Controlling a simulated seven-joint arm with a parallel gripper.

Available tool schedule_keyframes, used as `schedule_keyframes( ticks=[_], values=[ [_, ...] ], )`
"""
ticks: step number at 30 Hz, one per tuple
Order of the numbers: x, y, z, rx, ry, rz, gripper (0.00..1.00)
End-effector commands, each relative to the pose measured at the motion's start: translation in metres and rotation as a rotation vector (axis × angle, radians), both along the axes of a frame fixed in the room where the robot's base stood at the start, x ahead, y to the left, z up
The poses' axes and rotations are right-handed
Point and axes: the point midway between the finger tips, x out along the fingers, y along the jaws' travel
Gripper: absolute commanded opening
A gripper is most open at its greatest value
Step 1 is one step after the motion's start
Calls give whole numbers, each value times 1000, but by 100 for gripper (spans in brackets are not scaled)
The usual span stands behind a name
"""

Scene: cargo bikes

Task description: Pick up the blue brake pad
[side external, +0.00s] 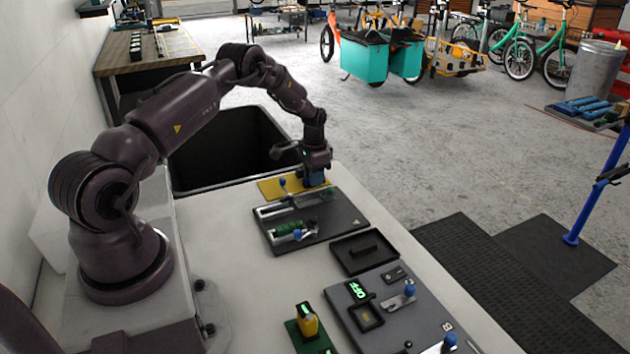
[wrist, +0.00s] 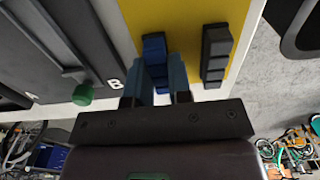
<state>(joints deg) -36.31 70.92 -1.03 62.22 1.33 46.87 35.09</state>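The blue brake pad (wrist: 155,48) is a ribbed blue block on a yellow plate (wrist: 190,14). In the wrist view its far end shows beyond my fingertips and its near part shows between them. My gripper (wrist: 162,76) has one finger on each side of the pad in that view. I cannot tell whether the fingers press on it. In the side view my gripper (side external: 314,177) points down over the right part of the yellow plate (side external: 272,188), with blue at its tip. The pad's underside is hidden.
A similar black block (wrist: 216,55) lies close to the right on the plate. A dark panel (side external: 318,232) with sliders and knobs is in front of it. A shallow black tray (side external: 383,264) and a grey switch panel lie nearer. A deep black bin (side external: 225,150) is behind.

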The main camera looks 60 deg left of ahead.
Motion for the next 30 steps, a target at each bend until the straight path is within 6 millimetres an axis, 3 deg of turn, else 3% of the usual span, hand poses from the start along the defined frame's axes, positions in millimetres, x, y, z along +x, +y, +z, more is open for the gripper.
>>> schedule_keyframes(
  ticks=[30],
  values=[
    [0, 0, 50, 1, -1, 0, 0]
  ],
)
